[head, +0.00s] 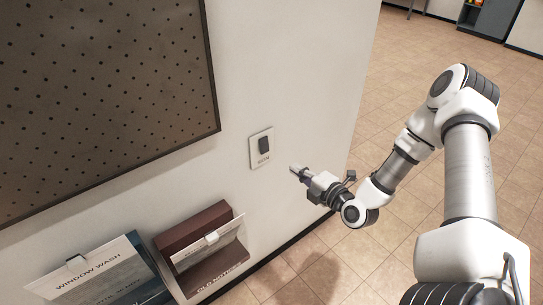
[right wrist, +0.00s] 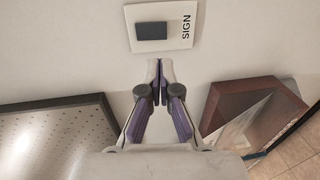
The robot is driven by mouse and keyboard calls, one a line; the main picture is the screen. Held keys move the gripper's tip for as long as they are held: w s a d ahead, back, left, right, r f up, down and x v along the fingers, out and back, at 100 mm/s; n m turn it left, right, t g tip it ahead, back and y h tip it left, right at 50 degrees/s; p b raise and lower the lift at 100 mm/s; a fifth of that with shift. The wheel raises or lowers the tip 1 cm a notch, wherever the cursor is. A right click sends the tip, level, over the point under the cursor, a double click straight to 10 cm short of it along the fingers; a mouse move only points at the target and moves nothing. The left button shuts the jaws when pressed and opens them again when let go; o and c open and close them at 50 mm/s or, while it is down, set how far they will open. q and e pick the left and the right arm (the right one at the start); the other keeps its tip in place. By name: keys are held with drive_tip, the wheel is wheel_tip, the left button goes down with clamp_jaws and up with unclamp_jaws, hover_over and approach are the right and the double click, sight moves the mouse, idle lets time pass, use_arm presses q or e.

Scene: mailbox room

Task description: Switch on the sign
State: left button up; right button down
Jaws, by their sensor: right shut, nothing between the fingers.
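A white wall plate (head: 261,148) with a dark rocker switch (head: 264,145) is on the white wall, right of the pegboard. In the right wrist view the plate (right wrist: 181,30) bears the word "SIGN" beside the dark rocker (right wrist: 151,31). My right gripper (head: 294,170) is shut and empty, a little right of and below the plate in the head view. In the right wrist view its fingertips (right wrist: 159,65) point at the plate's edge, close to it; I cannot tell whether they touch. My left gripper is not in view.
A framed pegboard (head: 105,90) hangs at the upper left. A brown wall holder (head: 200,245) with papers and a "WINDOW WASH" folder (head: 95,272) are mounted below. The wall ends right of the switch, with open tiled floor (head: 400,110) beyond.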

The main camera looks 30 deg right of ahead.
sight(266, 150)
drive_tip(key=w, duration=0.3)
drive_tip(key=w+f+b, duration=0.1)
drive_tip(key=w, duration=0.3)
drive_tip(key=w+a+b, duration=0.1)
drive_tip(key=w, duration=0.2)
drive_tip(key=shift+w+f, duration=0.2)
drive_tip(key=shift+f, duration=0.15)
drive_tip(key=shift+w, duration=0.6)
